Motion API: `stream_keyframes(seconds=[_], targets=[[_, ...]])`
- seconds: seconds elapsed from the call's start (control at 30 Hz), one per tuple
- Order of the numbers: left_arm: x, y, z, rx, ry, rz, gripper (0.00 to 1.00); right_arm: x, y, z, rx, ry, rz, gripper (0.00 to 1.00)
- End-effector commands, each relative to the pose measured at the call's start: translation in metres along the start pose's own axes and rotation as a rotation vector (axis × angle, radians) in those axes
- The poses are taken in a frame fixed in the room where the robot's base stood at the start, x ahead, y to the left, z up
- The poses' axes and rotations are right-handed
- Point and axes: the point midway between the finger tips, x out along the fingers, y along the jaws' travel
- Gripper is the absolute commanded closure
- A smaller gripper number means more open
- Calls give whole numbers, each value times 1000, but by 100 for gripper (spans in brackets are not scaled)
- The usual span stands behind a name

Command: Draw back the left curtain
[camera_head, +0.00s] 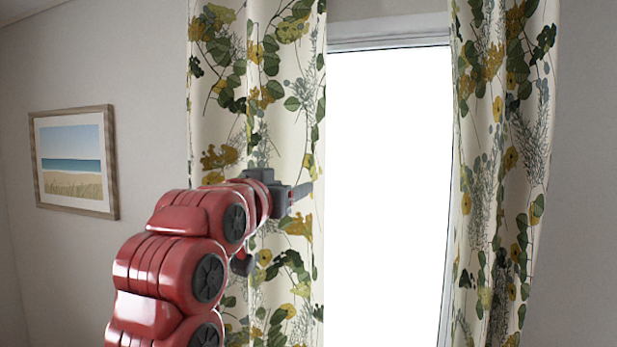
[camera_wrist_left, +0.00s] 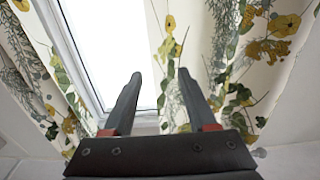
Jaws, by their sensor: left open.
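The left curtain (camera_head: 215,100) is cream with green and yellow leaves and hangs straight at the left of the bright window. My left gripper (camera_head: 300,191) is in front of this curtain, close to its window-side edge. In the left wrist view the left gripper (camera_wrist_left: 162,75) is open. One finger shows against the window, the other against the patterned curtain (camera_wrist_left: 265,60), whose edge runs between them. I cannot tell whether the fingers touch the cloth. My arm hides part of the curtain. My right gripper is not in view.
The window (camera_head: 388,180) is bright white between the curtains. The right curtain (camera_head: 500,150) hangs on its other side. A framed beach picture (camera_head: 75,160) hangs on the wall at the left.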

Motion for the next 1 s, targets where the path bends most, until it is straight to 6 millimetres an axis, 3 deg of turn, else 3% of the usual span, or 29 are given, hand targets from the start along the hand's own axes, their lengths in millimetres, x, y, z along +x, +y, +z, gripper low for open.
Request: stream_keyframes(seconds=[0.17,0.7,1.0], targets=[[23,0,-2,0,-8,0,43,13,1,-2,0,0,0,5],[138,0,-3,1,-6,-1,43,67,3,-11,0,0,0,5],[168,0,-2,1,-1,0,43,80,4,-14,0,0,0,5]])
